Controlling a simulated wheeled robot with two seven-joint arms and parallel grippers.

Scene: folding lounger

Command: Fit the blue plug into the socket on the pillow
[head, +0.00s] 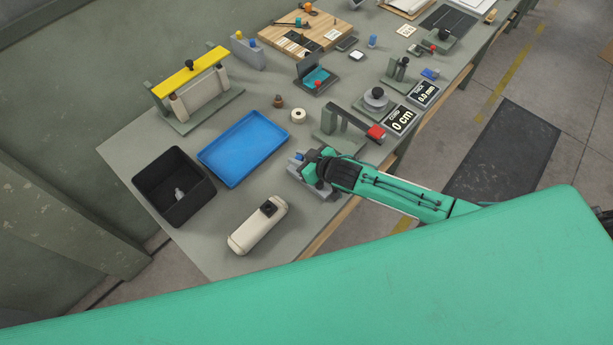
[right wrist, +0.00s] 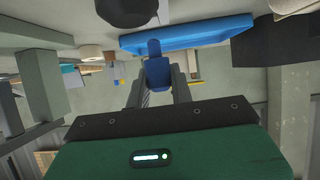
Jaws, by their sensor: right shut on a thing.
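The pillow (head: 252,233) is a cream, rounded bolster lying on the near part of the bench in the head view. A black socket (head: 268,208) sits on its upper side, towards its right end. My right gripper (head: 308,166) is near the bench's front edge, right of the pillow and apart from it. In the right wrist view, the right gripper (right wrist: 160,88) is shut on the blue plug (right wrist: 156,68), which sticks out beyond the fingertips. My left gripper is out of view.
A blue tray (head: 205,165) and a black bin (head: 159,204) holding a small pale item stand left of the gripper. Bare bench surrounds the pillow.

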